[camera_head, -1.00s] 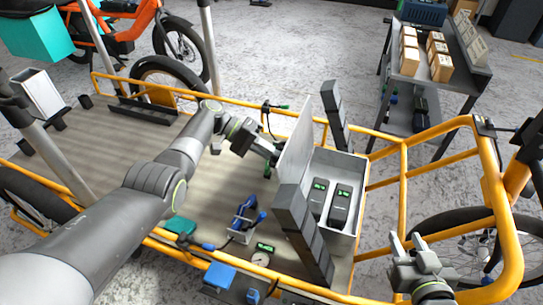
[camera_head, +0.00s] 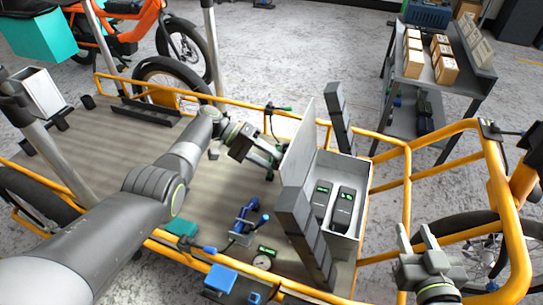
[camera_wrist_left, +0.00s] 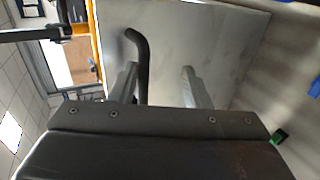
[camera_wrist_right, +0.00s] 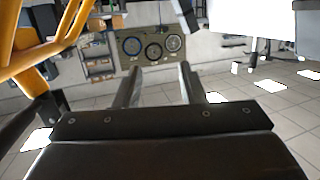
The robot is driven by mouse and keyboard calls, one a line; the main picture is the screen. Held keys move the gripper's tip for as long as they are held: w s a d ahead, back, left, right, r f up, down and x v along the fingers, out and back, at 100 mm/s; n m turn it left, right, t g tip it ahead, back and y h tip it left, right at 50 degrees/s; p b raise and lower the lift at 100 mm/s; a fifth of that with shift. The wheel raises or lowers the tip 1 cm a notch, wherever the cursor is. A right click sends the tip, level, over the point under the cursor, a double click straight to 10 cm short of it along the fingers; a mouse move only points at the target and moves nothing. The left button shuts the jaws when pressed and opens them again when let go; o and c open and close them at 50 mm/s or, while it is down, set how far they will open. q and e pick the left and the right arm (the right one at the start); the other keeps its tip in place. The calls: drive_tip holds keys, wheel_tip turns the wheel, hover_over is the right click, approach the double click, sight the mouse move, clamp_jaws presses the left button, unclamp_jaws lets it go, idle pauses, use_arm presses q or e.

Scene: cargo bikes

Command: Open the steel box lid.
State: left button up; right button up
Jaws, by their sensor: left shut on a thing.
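The steel box (camera_head: 364,190) stands open on the cargo bike's bed, with dark devices with green displays (camera_head: 344,203) inside. Its grey lid (camera_head: 300,140) stands roughly upright on the box's left side. My left gripper (camera_head: 277,157) is at the lid's outer face. In the left wrist view the lid (camera_wrist_left: 215,40) fills the middle, and a black curved handle (camera_wrist_left: 141,60) reaches between my fingers, close to one of them. My left gripper is shut on this handle; the exact contact is partly hidden. My right gripper (camera_head: 407,238) is open and empty, right of the box.
Dark block-like posts (camera_head: 304,225) stand close to the box's front left corner. A blue-handled clamp (camera_head: 247,215) and a round gauge (camera_head: 262,263) lie on the bed. Yellow rails (camera_head: 408,190) border the box on the right. A cart with small cartons (camera_head: 445,70) stands behind.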

use_arm(q)
drive_tip(key=shift+a+f, duration=0.15)
drive_tip(key=shift+a, duration=0.15)
